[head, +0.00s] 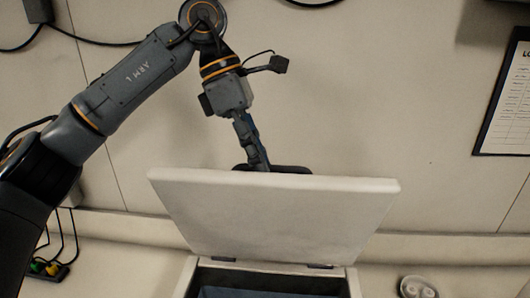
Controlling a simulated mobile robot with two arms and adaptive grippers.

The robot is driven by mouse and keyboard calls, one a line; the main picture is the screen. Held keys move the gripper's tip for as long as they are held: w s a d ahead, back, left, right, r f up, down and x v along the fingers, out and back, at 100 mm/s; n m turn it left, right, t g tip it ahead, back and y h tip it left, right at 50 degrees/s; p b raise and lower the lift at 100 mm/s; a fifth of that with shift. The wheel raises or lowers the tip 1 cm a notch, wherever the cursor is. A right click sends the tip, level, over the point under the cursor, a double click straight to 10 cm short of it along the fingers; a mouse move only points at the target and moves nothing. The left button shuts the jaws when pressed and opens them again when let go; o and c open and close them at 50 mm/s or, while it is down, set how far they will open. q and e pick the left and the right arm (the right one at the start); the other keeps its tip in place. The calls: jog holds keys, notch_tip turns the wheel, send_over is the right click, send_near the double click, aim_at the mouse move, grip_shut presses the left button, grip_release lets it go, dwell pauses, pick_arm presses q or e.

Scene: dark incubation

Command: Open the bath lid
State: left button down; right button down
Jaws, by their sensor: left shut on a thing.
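The bath lid (275,215) is a pale panel tilted up on hinges at the rear of the bath. The bath (185,280) is a pale box at the bottom of the head view, with its dark opening showing below the lid. A dark handle (290,169) shows at the lid's upper edge, partly hidden behind it. My left gripper (258,165) reaches down from above and is shut on the handle. Its fingertips are partly hidden by the lid's edge. My right gripper is not in the picture.
A small round dish (418,287) sits on the counter at the lower right. Cables with coloured plugs (45,268) lie at the lower left. A printed sheet on a clipboard (507,100) hangs on the wall at right. The wall stands close behind the lid.

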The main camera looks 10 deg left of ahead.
pick_arm(q)
jog(key=shift+f, duration=0.5)
jog(key=c, duration=1.5)
grip_release()
jog(key=shift+o, duration=0.7)
jog(key=shift+w, duration=0.45)
jog(key=v, duration=1.2)
jog(key=shift+w, duration=0.2)
